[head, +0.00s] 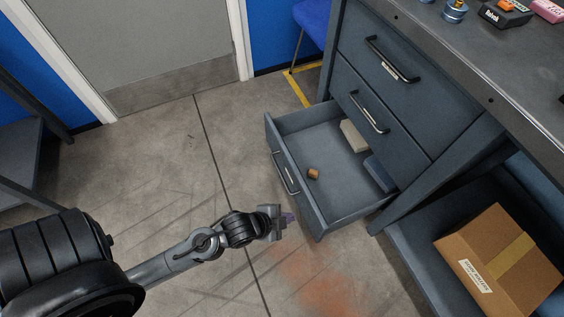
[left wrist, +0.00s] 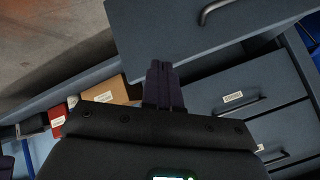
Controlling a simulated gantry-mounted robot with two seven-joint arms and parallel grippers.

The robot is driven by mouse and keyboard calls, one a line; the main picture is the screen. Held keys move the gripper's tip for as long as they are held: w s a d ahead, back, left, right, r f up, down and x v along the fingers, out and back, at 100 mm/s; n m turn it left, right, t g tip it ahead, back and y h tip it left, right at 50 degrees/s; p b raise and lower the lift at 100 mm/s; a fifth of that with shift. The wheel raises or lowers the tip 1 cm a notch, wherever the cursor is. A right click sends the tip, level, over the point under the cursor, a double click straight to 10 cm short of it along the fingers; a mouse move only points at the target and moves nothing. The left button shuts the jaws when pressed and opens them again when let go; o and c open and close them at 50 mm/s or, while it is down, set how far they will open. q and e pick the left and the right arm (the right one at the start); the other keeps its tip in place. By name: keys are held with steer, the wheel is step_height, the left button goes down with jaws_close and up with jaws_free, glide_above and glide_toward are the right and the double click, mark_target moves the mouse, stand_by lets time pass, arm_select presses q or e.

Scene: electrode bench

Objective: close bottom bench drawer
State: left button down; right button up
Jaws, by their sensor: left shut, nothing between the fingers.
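The bottom bench drawer (head: 325,212) stands pulled far out from the bench, with its front panel facing left in the head view. Its dark bar handle (head: 286,178) is on that front. My left gripper (head: 288,217) is shut and empty, just in front of the drawer's near front corner; I cannot tell whether it touches. In the left wrist view the shut fingers (left wrist: 164,84) point toward the drawer front (left wrist: 185,25), whose handle (left wrist: 212,10) shows at the top. My right gripper is out of view.
Inside the drawer lie a small brown cylinder (head: 313,174), a pale block (head: 354,136) and a blue-grey block (head: 379,174). The upper drawers (head: 400,95) are shut. A cardboard box (head: 500,262) sits on the lower shelf at right. Floor left of the drawer is clear.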

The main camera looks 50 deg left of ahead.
arm_select(q)
steer(key=a+m+h+p, duration=0.2)
steer(key=a+m+p, duration=0.9)
steer(key=a, duration=0.4)
arm_select(e)
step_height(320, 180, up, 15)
steer(key=p, duration=0.2)
arm_select(q)
steer(key=b, duration=0.9)
glide_toward(289, 164)
steer(key=shift+m+y, duration=0.3)
steer(key=shift+m, duration=0.1)
steer(key=x, duration=0.6)
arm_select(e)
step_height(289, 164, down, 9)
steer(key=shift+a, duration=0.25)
arm_select(q)
steer(key=shift+p, duration=0.3)
steer(key=shift+w+d, duration=0.1)
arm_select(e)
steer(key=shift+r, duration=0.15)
